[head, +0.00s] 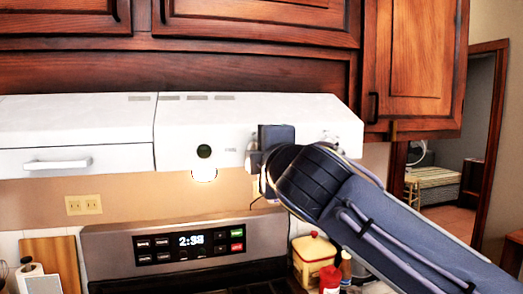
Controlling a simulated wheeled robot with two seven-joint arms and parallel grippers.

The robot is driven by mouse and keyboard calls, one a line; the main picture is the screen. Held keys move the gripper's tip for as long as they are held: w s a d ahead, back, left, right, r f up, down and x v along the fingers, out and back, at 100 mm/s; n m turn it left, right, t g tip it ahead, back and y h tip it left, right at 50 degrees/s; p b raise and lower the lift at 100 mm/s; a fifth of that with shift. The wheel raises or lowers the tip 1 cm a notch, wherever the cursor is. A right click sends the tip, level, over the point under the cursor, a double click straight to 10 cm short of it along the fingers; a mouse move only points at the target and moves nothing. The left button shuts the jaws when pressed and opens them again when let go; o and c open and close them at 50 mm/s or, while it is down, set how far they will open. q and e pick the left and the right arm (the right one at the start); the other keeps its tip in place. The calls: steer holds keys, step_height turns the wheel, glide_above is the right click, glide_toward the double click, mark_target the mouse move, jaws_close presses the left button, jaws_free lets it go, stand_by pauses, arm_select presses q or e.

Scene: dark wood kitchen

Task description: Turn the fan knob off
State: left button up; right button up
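A white range hood (120,118) hangs under the wood cabinets. A small round dark knob-like part (204,151) with a greenish centre is on its front face; I cannot tell for sure whether it is the fan knob. A pale, small shape (328,136) shows on the hood face at the right, partly behind my arm. My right gripper (254,158) is at the hood's front, to the right of the dark round part and apart from it in the picture. Its fingers are small and partly hidden by its own body, so their opening is unclear. My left gripper is out of view.
A stove panel (185,247) with a lit clock is below the hood. A cream and red canister (314,262) and a red-capped bottle (330,278) stand right of it, below my arm. A cutting board (50,262) leans at the left. A doorway opens at the right.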

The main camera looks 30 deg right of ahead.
steer(key=shift+f, duration=0.1)
stand_by(0.3)
steer(key=o, duration=1)
steer(key=shift+c, duration=0.2)
steer(key=shift+s, duration=0.1)
steer(key=b+v, duration=0.2)
steer(key=v, duration=0.5)
steer(key=shift+s+a, duration=0.15)
steer(key=shift+s, duration=0.2)
